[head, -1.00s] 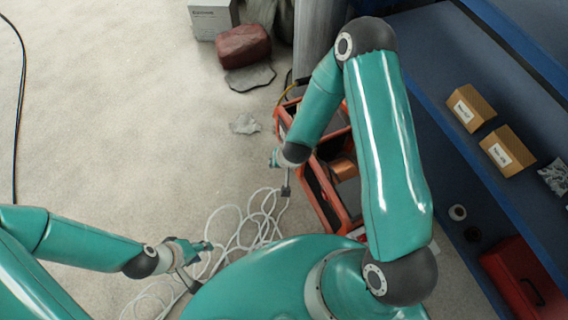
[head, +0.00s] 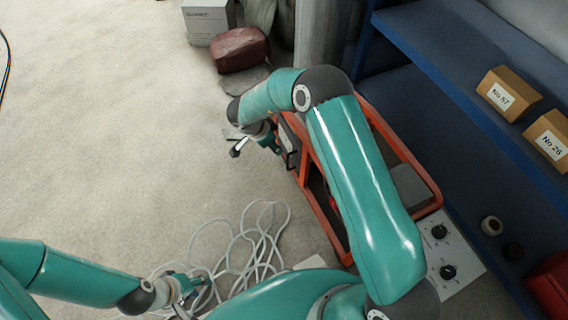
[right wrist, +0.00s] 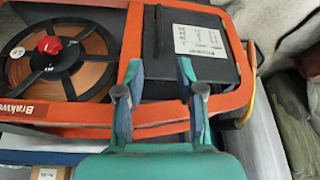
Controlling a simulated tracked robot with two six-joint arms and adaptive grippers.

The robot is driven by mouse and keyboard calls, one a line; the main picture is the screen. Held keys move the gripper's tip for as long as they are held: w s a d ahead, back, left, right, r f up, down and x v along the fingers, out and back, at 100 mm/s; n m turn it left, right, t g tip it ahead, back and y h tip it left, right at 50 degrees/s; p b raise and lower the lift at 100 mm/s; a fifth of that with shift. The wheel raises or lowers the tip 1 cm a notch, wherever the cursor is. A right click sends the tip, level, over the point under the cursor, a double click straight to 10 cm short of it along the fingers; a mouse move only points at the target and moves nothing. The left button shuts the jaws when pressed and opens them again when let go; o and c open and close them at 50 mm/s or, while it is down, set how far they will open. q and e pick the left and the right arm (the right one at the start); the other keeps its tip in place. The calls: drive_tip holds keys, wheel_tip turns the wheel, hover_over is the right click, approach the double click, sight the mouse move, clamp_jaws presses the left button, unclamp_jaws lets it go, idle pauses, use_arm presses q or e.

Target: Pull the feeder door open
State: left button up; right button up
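The feeder (head: 318,190) is an orange-framed unit on the floor, partly hidden behind my right arm. In the right wrist view its orange frame (right wrist: 170,128) holds a spool of copper-coloured wire (right wrist: 60,62) with a red hub, and a dark box-like panel (right wrist: 195,68) with a white label. A thin dark upright bar (right wrist: 158,30) stands at the panel's left edge; I cannot tell whether it is the door handle. My right gripper (right wrist: 160,85) is open, its fingers apart over the frame and panel. My left gripper (head: 192,285) is low, near white cable, its fingers unclear.
White cable (head: 245,245) lies in loops on the floor. A blue shelf unit (head: 440,85) with boxes stands on the right. A grey panel with black knobs (head: 445,265) sits beside the feeder. A dark red bundle (head: 240,50) lies behind.

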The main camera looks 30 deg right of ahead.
drive_tip(key=b, duration=0.6)
hover_over(287, 168)
drive_tip(key=f, duration=1.4)
drive_tip(key=shift+w+d, duration=0.25)
drive_tip(key=shift+r, duration=0.1)
clamp_jaws()
